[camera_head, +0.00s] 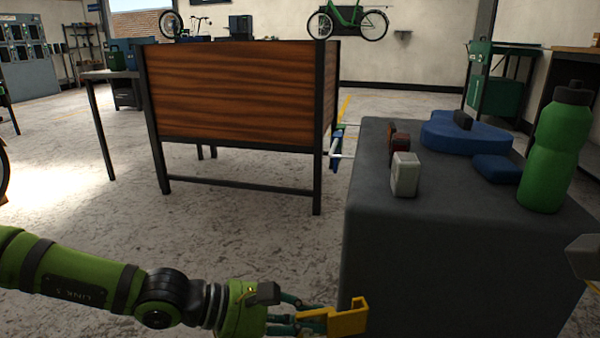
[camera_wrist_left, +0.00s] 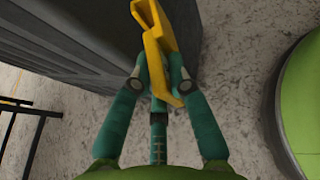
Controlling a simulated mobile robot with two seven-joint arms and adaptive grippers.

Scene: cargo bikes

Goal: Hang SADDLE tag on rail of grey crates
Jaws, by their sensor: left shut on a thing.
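My left gripper (camera_head: 300,318) is low in the head view, in front of the dark grey block. It is shut on a yellow tag (camera_head: 347,320) with a hooked end, which points right, away from the fingers. In the left wrist view the tag (camera_wrist_left: 155,48) stands out beyond the fingertips of the gripper (camera_wrist_left: 158,88), with its hooked end at the top. No lettering on the tag can be read. I cannot make out a rail of grey crates in either view.
The dark grey block (camera_head: 440,255) carries a green bottle (camera_head: 555,150), a blue case (camera_head: 465,135) and a small grey box (camera_head: 405,175). A wood-panelled bench (camera_head: 235,95) stands behind. Bare concrete floor (camera_head: 230,225) lies between the bench and my left arm.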

